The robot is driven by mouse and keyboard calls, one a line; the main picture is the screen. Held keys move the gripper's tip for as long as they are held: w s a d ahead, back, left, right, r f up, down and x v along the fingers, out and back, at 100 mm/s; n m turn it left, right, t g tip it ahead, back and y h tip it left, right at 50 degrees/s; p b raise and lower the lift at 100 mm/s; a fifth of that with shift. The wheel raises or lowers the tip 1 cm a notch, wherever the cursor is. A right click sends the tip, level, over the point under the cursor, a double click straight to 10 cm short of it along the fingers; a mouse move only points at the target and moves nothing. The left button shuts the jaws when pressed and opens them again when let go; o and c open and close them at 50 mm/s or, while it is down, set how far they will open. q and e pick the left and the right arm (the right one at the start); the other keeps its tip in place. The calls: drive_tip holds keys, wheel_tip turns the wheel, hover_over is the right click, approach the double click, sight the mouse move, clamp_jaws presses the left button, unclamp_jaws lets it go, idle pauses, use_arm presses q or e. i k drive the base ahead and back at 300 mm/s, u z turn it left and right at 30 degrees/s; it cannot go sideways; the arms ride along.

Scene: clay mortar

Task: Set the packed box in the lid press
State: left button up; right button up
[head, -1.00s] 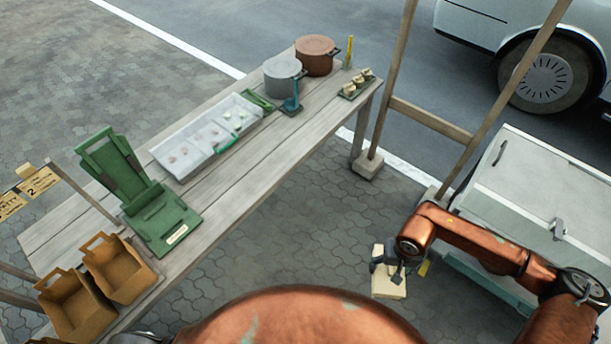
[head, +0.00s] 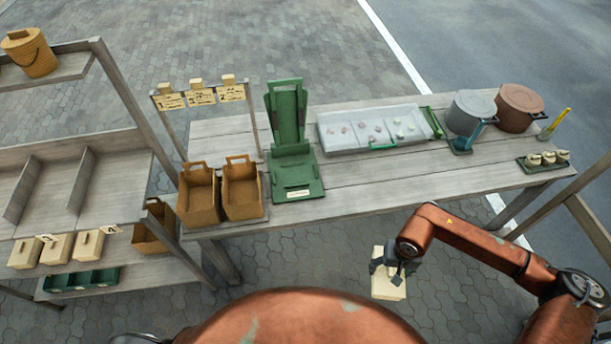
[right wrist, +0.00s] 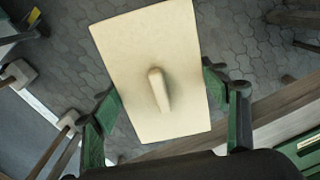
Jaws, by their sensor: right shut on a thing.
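The cream packed box (head: 388,284) is in my right gripper (head: 392,266), held in the air in front of the table. In the right wrist view the box (right wrist: 150,60) shows a flat cream face with a raised bar handle, and the green fingers (right wrist: 168,118) close on its two sides. The green lid press (head: 297,188) stands on the table, with its tall back part raised and a flat base in front with a pale label. The right gripper is to the right of the press and nearer to me, apart from it. My left gripper is not in view.
Two brown bags (head: 242,188) stand left of the press. A clear compartment tray (head: 350,131) and pots (head: 520,108) are to its right. A shelf (head: 85,180) holding cream boxes (head: 57,250) stands at the left. The table (head: 400,180) front right of the press is bare.

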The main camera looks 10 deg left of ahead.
sight(295, 174)
drive_tip(key=u, duration=1.05)
drive_tip(key=i, duration=1)
